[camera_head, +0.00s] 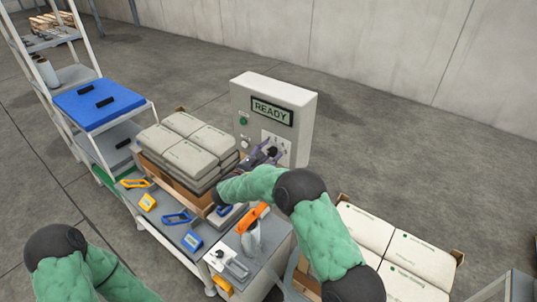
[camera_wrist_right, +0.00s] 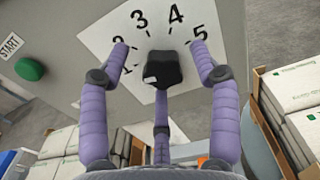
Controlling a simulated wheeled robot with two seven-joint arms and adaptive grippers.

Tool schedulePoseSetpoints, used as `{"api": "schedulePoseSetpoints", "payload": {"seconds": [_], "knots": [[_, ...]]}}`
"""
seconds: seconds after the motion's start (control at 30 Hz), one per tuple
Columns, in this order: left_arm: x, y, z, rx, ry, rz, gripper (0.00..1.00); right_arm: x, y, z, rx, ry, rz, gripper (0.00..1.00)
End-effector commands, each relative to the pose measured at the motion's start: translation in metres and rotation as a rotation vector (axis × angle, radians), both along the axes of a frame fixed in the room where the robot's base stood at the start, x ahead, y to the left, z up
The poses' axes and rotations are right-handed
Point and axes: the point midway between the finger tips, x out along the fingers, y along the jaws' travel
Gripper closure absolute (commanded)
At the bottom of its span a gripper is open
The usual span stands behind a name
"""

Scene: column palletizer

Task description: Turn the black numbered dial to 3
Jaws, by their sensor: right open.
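The black dial (camera_wrist_right: 160,70) sits on a white plate (camera_wrist_right: 100,48) with the numbers 1 to 5 around it, 3 at the upper left. A white mark shows on the dial's lower left side; I cannot tell for certain which number it indicates. My right gripper (camera_wrist_right: 160,52) is open, with a purple finger on each side of the dial and a third below it. Contact with the dial is not visible. In the head view the right gripper (camera_head: 267,155) is at the front of the grey control box (camera_head: 248,95). My left gripper is outside the view.
The box carries a READY display (camera_head: 272,111) and a green START button (camera_wrist_right: 30,69). Stacked sacks (camera_head: 185,140) stand left of my right arm, more sacks (camera_head: 405,250) at the lower right. An orange-handled tool (camera_head: 252,222) is on the bench below the arm.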

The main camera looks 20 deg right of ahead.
Motion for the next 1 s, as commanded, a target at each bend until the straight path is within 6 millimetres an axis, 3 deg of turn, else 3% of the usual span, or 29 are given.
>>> {"api": "schedulePoseSetpoints", "payload": {"seconds": [0.2, 0.27, 0.4, 1.0], "knots": [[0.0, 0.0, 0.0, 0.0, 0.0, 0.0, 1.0, 0.0002, -0.0001, -0.0002, 0.0, 0.0, 0.0, 0.37], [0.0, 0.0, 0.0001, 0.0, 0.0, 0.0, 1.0, 0.0002, -0.0001, -0.0002, 0.0, 0.0, 0.0, 0.51], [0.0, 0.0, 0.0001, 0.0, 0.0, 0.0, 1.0, 0.0001, -0.0001, 0.0001, 0.0, 0.0, 0.0, 0.91], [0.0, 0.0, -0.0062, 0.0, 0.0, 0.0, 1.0, 0.0007, -0.0008, 0.0042, 0.022, -0.038, -0.001, 0.93]]}}
